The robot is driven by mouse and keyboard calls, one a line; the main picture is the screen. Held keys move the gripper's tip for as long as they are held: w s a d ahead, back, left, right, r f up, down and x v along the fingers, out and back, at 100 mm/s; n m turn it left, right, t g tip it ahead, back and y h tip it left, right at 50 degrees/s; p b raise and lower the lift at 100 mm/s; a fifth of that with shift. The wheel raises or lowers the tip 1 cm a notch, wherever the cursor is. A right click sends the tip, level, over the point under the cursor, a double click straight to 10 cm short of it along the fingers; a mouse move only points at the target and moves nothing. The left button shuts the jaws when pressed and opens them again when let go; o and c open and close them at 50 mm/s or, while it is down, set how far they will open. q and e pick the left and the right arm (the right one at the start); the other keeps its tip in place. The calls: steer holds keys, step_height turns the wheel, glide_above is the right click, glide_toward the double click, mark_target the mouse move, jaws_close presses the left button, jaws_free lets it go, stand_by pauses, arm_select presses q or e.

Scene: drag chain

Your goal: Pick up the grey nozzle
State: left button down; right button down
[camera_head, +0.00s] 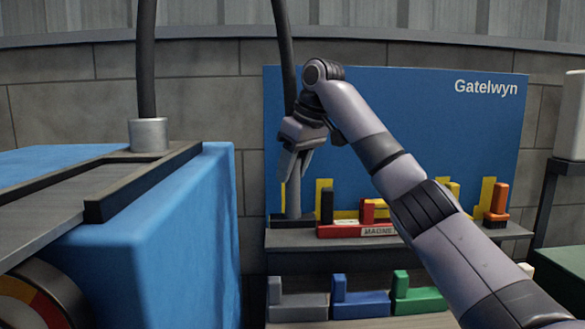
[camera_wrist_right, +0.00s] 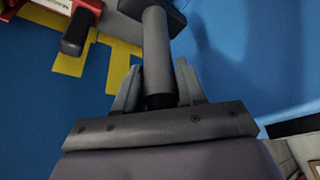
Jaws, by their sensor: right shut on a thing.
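The grey nozzle (camera_head: 293,197) is an upright grey tube at the left end of the upper shelf, in front of the blue panel. My right gripper (camera_head: 294,160) is around its upper part. In the right wrist view the nozzle (camera_wrist_right: 157,60) is a grey tube with a dark wide head, running between the two fingers of my right gripper (camera_wrist_right: 157,88), which are shut on it. A dark hose (camera_head: 285,50) comes down from above towards the gripper. The joint there is partly hidden by my wrist. I cannot tell whether the nozzle's foot touches the shelf. My left gripper is not in view.
The upper shelf (camera_head: 277,238) also holds a red magnet tool (camera_head: 340,230) and an orange piece (camera_head: 498,200). Grey, blue and green nozzle-like pieces (camera_head: 415,298) sit below. A large blue machine (camera_head: 170,240) with another hose (camera_head: 146,60) stands at left. The blue panel (camera_head: 420,110) stands behind.

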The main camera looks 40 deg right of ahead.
steer(key=s+a, duration=0.7)
steer(key=s, duration=0.1)
steer(key=shift+s, duration=0.2)
steer(key=c, duration=1.4)
jaws_free()
steer(key=shift+a, duration=0.1)
steer(key=shift+c, duration=0.9)
